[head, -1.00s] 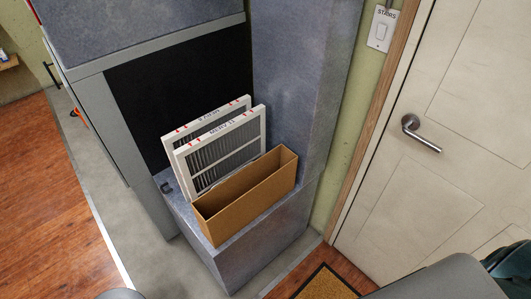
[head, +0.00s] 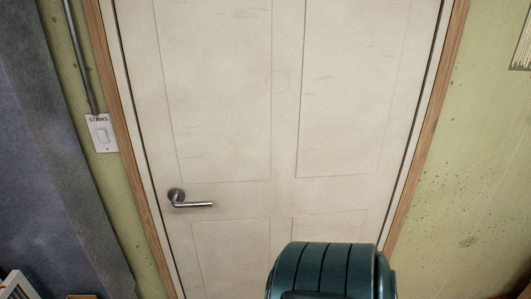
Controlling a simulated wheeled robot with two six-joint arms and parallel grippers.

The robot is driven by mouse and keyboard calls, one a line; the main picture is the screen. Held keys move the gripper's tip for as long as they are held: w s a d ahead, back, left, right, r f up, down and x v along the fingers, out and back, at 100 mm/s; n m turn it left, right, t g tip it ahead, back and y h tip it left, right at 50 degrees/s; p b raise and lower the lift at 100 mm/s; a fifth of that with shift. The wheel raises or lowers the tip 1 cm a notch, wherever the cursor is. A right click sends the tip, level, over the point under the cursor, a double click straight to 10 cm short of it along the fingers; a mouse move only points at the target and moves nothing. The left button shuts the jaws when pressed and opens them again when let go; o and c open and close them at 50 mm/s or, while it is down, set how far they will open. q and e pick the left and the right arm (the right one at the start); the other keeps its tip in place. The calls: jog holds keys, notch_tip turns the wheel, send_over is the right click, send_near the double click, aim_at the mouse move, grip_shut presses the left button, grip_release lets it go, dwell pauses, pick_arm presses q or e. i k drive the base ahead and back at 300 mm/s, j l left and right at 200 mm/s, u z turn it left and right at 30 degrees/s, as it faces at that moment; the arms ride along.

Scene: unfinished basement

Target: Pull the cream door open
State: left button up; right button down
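The cream door (head: 285,110) fills the middle of the head view, with raised panels and a wooden frame. It looks shut in its frame. A metal lever handle (head: 190,199) sits on the door's left side, pointing right. A dark teal rounded object (head: 325,270) stands at the bottom, in front of the door's lower right part; I cannot tell whether it is part of me. Neither of my grippers shows in this view.
A light switch (head: 101,133) marked STAIRS is on the green wall left of the door frame. A blue-grey metal cabinet or duct (head: 50,150) stands at the far left. A white-framed filter (head: 17,286) shows at the bottom left corner. Green wall (head: 470,170) lies to the right.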

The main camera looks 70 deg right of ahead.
aim_at(266, 126)
jog(key=z, duration=2.25)
jog(key=i+l+z, duration=0.1)
jog(key=i+z, duration=0.25)
jog(key=k, duration=0.1)
